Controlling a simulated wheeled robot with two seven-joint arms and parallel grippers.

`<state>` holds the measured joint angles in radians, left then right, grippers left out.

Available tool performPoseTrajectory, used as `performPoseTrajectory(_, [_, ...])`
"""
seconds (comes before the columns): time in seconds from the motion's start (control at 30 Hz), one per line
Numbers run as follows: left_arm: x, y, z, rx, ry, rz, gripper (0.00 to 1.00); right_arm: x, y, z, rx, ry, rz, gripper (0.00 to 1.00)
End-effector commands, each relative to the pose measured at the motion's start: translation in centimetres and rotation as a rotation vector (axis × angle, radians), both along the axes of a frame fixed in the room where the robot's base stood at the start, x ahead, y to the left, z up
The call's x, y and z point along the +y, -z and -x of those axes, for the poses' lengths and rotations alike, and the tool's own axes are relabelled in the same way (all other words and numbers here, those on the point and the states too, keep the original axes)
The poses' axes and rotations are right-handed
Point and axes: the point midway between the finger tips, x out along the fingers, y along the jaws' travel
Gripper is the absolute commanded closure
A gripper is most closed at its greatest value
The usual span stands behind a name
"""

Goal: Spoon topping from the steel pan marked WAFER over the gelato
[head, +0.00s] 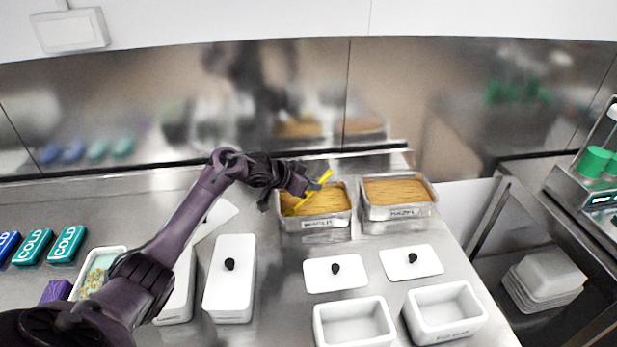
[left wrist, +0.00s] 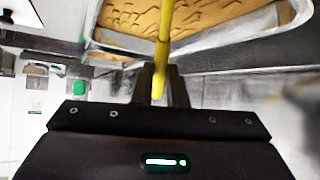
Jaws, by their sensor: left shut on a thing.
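My left gripper (head: 312,186) is shut on a yellow spoon (head: 322,180), whose handle (left wrist: 163,55) also shows in the left wrist view. The spoon slants down to the left into the left steel pan (head: 318,223), over or in its golden-brown topping (head: 322,199); I cannot tell whether it touches. This pan's label is too small to read surely. A second steel pan (head: 400,212) with similar topping stands to its right; its label looks like HAZEL. A white tub of pale green gelato (head: 106,260) with coloured bits stands at left, partly behind my left arm. My right gripper is out of view.
A white lidded tub (head: 230,278) with a black knob stands mid-counter. Two white lids (head: 336,274) (head: 411,262) lie before the steel pans, with two empty white tubs (head: 354,324) (head: 443,312) nearer. Cold packs (head: 33,247) lie at far left. The counter ends at right.

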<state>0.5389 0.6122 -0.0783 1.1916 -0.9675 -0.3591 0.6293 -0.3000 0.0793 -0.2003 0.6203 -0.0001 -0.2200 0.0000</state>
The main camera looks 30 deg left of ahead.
Motion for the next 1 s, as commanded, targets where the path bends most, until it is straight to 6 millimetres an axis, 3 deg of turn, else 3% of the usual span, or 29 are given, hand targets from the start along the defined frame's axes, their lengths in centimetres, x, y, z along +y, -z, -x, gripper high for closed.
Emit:
performPoseTrajectory(0.83, [-0.9,-5.2,-1.9,0.032,0.0,-0.016,1.0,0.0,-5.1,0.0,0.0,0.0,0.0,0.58])
performPoseTrajectory(1.0, [-1.3,-5.5,-2.9,0.109,-0.001,-0.049,1.0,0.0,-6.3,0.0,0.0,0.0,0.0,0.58])
